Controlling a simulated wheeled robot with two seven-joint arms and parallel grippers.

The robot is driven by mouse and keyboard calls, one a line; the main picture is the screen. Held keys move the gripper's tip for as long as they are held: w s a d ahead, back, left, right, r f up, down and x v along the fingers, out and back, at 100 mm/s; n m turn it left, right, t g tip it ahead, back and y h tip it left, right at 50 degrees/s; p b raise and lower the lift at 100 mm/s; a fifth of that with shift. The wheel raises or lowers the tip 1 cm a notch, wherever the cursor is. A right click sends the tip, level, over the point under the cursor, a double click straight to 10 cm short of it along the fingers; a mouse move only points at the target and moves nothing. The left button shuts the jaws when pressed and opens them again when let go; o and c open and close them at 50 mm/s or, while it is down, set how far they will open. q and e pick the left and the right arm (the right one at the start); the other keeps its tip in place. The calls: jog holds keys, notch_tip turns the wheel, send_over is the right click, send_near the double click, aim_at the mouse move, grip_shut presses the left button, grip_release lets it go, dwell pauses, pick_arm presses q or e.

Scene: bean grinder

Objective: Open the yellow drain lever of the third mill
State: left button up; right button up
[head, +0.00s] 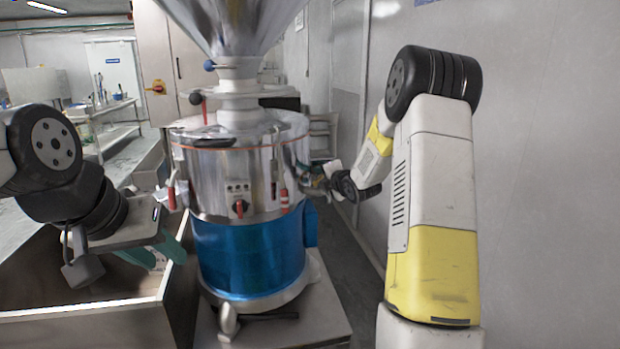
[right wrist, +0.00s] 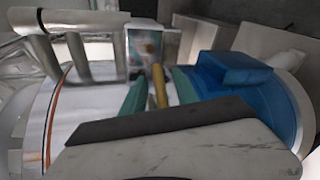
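The mill (head: 240,178) has a polished steel body, a blue lower band and a steel hopper above it. The yellow drain lever (right wrist: 158,86) shows in the right wrist view as a short yellow bar on the mill's side. My right gripper (right wrist: 157,92) is open, with one teal finger on each side of the lever and a gap visible. In the head view my right gripper (head: 313,177) is at the mill's right side, where the lever is hidden. My left gripper (head: 153,253) is open and empty, left of the mill above a bin.
An open bin (head: 80,312) stands at the lower left. The mill rests on a low metal platform (head: 325,308). A grey wall (head: 550,150) is close on the right. A red-handled switch (head: 239,207) sits on the mill's front.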

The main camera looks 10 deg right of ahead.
jog(key=shift+w, duration=0.2)
jog(key=shift+c, duration=0.5)
grip_shut()
jog(key=shift+f, duration=0.1)
dwell(0.8)
